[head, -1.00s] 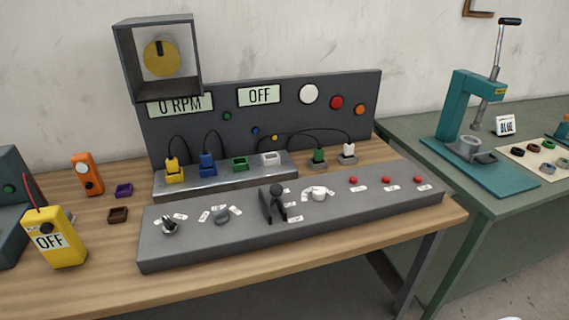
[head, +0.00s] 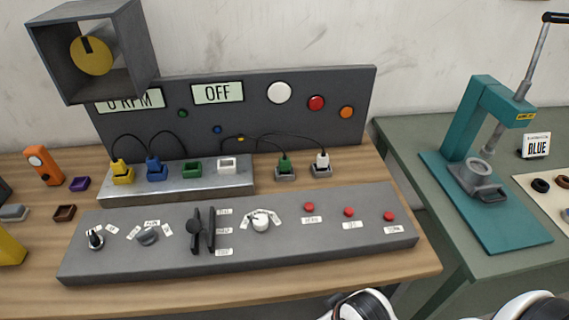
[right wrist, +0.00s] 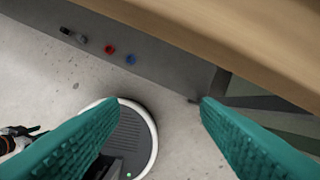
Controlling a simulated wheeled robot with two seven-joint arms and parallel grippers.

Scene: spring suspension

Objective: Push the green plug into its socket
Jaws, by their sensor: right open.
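The green plug (head: 284,166) stands in a grey holder (head: 285,175) on the bench, right of the metal socket block, with a dark cable running from it to the panel. The green socket (head: 192,170) is in the socket block (head: 215,187), between the blue plug (head: 156,168) and the white socket (head: 227,164), and looks empty. My right gripper (right wrist: 158,105) is open and empty in the right wrist view, above the floor beside the bench edge, away from the plug. My left gripper is not in view.
A grey control console (head: 300,231) with knobs, a lever and red buttons lies in front of the socket block. The white plug (head: 321,160) stands close right of the green one. A teal press (head: 490,170) stands on the right table.

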